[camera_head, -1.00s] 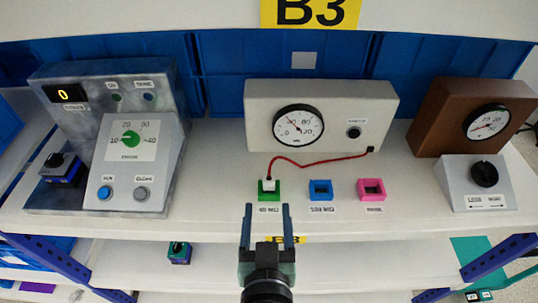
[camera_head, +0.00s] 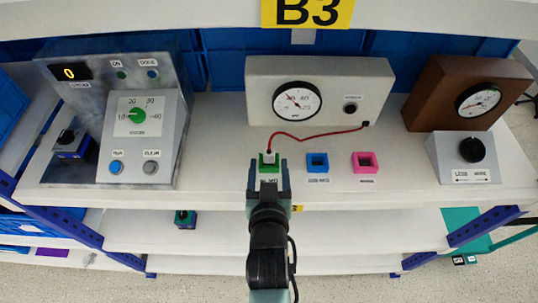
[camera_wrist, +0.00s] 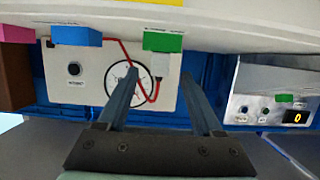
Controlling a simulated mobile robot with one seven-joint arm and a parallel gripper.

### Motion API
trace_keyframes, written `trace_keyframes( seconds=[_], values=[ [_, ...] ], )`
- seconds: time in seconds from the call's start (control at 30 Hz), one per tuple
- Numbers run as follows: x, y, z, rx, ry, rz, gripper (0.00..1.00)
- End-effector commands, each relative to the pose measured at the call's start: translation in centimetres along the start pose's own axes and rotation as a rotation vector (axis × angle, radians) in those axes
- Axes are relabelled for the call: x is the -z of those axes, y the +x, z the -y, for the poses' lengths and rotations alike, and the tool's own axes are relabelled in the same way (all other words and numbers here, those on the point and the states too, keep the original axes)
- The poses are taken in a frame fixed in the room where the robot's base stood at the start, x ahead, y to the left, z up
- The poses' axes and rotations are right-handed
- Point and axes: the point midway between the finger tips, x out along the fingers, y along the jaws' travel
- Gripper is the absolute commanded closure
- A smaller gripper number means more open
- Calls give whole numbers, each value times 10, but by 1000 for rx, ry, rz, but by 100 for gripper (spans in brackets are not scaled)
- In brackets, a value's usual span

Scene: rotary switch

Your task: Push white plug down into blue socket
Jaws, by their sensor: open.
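The white plug (camera_head: 270,157) stands in the green socket (camera_head: 261,166) on the shelf, with a red cable leading to the gauge box. The blue socket (camera_head: 318,162) is empty, just right of the green one. My gripper (camera_head: 268,167) is open, with its fingertips at the near side of the green socket, one to each side. In the wrist view, which is upside down, the plug (camera_wrist: 165,63) lies ahead, between the lines of the fingers. I cannot tell whether the fingertips flank or touch it. The blue socket (camera_wrist: 76,38) is off to the left there.
A pink socket (camera_head: 365,163) stands right of the blue one. The light gauge box (camera_head: 345,95) stands behind, with the red cable (camera_head: 300,136) lying in front of it. A grey panel (camera_head: 140,135) is at left, a knob box (camera_head: 472,160) at right.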

Motion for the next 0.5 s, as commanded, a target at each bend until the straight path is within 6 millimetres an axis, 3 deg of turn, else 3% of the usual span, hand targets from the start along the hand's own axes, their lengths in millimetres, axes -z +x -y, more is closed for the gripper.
trace_keyframes(
  seconds=[0.3, 0.5],
  values=[
    [5, 37, 0, 0, 1, -1, 32],
    [4, 47, 0, 0, 0, -1, 32]
  ],
)
